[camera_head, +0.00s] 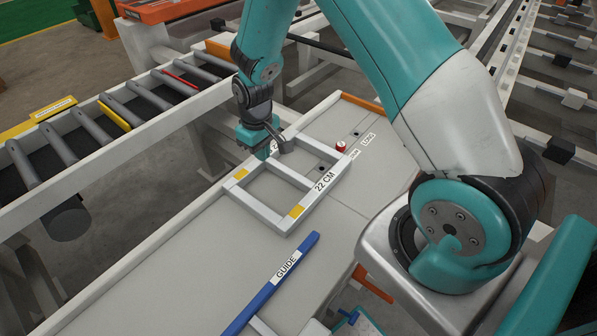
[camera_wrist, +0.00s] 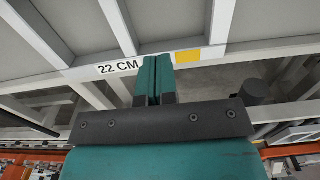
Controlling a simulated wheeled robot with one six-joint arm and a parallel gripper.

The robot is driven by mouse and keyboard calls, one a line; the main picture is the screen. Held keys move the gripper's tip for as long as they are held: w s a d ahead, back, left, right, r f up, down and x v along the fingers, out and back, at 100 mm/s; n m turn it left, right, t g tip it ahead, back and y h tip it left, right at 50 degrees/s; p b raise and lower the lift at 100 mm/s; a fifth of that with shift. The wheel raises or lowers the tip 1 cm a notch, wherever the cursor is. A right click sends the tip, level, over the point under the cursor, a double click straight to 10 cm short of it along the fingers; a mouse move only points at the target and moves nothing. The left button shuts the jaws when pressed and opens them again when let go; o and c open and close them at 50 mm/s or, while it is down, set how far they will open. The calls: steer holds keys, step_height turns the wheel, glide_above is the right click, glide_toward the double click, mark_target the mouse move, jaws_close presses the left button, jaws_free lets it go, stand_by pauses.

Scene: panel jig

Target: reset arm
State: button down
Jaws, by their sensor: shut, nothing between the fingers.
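My gripper (camera_head: 263,152) is over the far left side of a white panel frame on the jig table. In the wrist view my gripper (camera_wrist: 153,68) shows its two teal fingers pressed together, with nothing between them. The white frame (camera_head: 265,214) has crossbars, yellow patches and a "22 CM" label (camera_head: 325,181). The label (camera_wrist: 118,68) and one yellow patch (camera_wrist: 187,56) also show in the wrist view, either side of the fingers. Whether the fingertips touch the frame cannot be told.
A blue bar marked "GUIDE" (camera_head: 285,267) lies at the table's front. A red knob (camera_head: 341,146) stands at the frame's far right. An orange strip (camera_head: 362,102) edges the table's far end. A roller conveyor (camera_head: 120,112) runs along the left. The table (camera_head: 165,262) is bare at front left.

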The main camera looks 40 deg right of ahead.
steer(key=shift+r, duration=0.3)
steer(key=s+a+r+n+y, duration=0.1)
steer(key=s+a+r, duration=0.3)
steer(key=r, duration=0.4)
steer(key=s+a+r+y, duration=0.1)
steer(key=s+a+r, duration=0.3)
steer(key=r, duration=0.4)
steer(key=s+a+r+n+y, duration=0.1)
steer(key=s+a+r, duration=0.1)
steer(key=s+r, duration=0.3)
steer(key=s+a+r+n+y, duration=0.1)
steer(key=s+r, duration=0.3)
steer(key=s, duration=0.8)
steer(key=shift+a+r+n, duration=0.35)
steer(key=shift+a+n, duration=0.25)
steer(key=shift+a, duration=0.05)
